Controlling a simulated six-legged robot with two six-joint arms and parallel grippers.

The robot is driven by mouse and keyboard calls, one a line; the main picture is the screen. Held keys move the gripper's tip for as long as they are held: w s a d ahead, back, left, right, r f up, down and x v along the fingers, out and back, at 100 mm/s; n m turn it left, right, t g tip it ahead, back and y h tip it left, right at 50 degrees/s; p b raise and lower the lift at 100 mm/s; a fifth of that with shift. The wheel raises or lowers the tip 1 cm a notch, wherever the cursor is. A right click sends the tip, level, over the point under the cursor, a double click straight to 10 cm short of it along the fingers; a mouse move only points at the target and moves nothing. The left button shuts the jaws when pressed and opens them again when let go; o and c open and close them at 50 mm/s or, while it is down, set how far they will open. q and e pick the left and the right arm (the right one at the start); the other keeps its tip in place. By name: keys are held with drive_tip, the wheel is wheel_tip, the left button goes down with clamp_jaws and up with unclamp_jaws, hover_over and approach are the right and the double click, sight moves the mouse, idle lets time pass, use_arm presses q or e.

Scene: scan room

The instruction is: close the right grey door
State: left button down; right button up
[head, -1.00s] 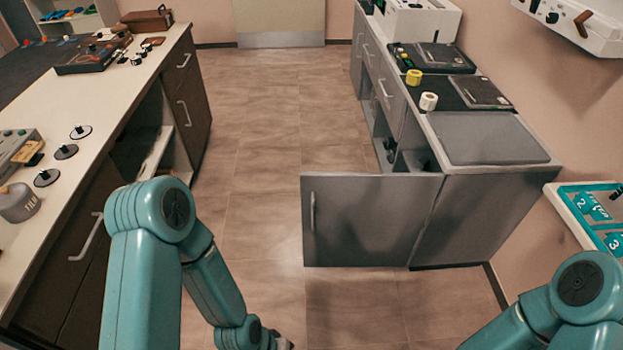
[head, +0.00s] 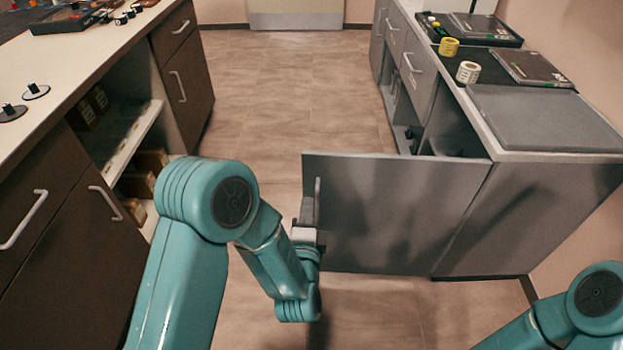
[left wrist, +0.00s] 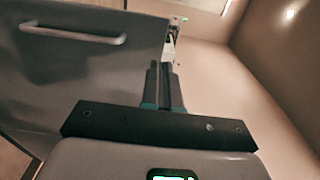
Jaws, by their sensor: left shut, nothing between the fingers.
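The right grey door (head: 390,215) stands wide open, sticking out to the left from the near end of the grey cabinet. Its bar handle (head: 317,195) is near its free left edge and also shows in the left wrist view (left wrist: 72,33). My left gripper (head: 309,208) is shut and empty, at the handle side of the door in the head view. In the left wrist view its fingers (left wrist: 163,85) overlap the door's edge; I cannot tell whether they touch it. My right gripper is out of view; only part of that arm shows.
The grey cabinet's counter (head: 545,115) carries a yellow roll (head: 448,47), a white roll (head: 468,72) and flat dark devices. A brown cabinet (head: 95,195) with open shelves stands at the left. The floor between (head: 290,100) is clear.

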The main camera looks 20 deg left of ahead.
sight(312, 159)
use_arm(q)
drive_tip(key=b+x, duration=0.1)
drive_tip(key=x, duration=1.2)
drive_tip(key=shift+w+a+f, duration=0.1)
drive_tip(key=shift+w, duration=0.05)
drive_tip(key=shift+w+a, duration=0.1)
drive_tip(key=shift+w, duration=0.1)
